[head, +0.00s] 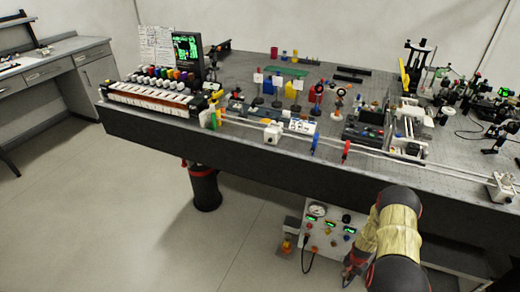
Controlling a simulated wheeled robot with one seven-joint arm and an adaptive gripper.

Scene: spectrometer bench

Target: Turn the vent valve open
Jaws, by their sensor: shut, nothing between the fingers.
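A pale control panel (322,241) stands below the front edge of the bench in the head view. It carries a round gauge (317,210), small green displays and several coloured knobs. I cannot tell which of its fittings is the vent valve. An orange-red fitting (286,246) sits at the panel's left side. My arm comes down in front of the panel's right side and hides part of it. My gripper (348,273) is small and dark at the arm's lower end, by the panel's lower right. It is shut and empty; whether it touches anything is unclear.
The dark optical bench (230,142) overhangs the panel and is crowded with optics and instruments. A dark cable (307,262) hangs at the panel's lower left. A black bench leg (205,187) stands further left. The floor between leg and panel is clear.

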